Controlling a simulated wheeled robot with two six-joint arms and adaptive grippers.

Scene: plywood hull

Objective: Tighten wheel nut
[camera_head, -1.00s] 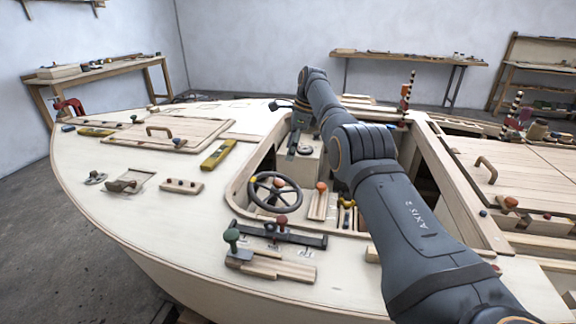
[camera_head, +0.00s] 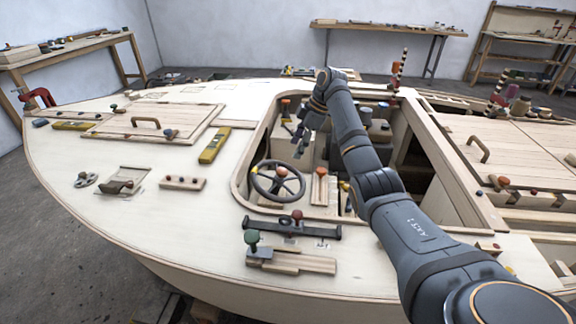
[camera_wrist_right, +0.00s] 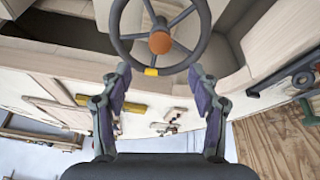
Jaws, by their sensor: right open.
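The dark steering wheel (camera_head: 259,192) stands in the cockpit opening, with an orange nut (camera_head: 281,171) at its hub. My right gripper (camera_head: 299,148) is beyond and slightly right of the wheel, pointing down into the cockpit. In the right wrist view, the wheel (camera_wrist_right: 200,35) is at the top centre, with the orange nut (camera_wrist_right: 159,42) and a yellow mark on its lower rim. The two fingers of the right gripper (camera_wrist_right: 160,80) are apart, with nothing between them. They look clear of the nut. My left gripper is not in view.
The cockpit's wooden rim (camera_head: 240,180) surrounds the wheel. A black bar with knobs (camera_head: 290,229) lies on the deck in front. A yellow level (camera_head: 213,146) and a hatch with a handle (camera_head: 150,122) are to the left.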

